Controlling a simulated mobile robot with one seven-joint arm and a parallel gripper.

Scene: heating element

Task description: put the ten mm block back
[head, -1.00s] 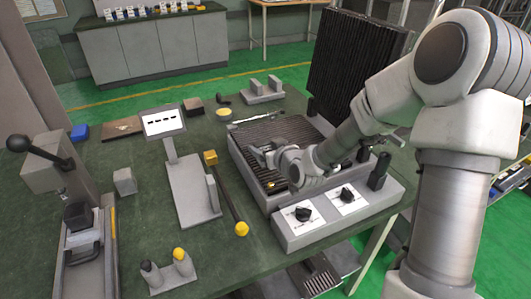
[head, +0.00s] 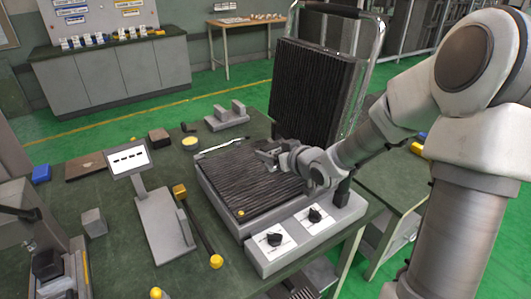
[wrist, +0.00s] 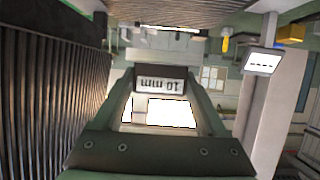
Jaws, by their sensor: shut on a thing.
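The block marked "10 mm" (wrist: 162,84) is between my gripper's fingers in the wrist view, with its dark label face toward the camera and the lettering upside down. My gripper (wrist: 162,95) is shut on it. In the head view my gripper (head: 266,158) is over the back right part of the ribbed lower plate (head: 240,178), in front of the raised ribbed lid (head: 315,90). The block is too small there to make out clearly. I cannot tell its exact height above the plate.
Two dark knobs (head: 274,239) sit on the heater's front panel. A grey twin-post holder (head: 227,116) stands behind. Ribbed surfaces (wrist: 50,95) rise close along the wrist view's left.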

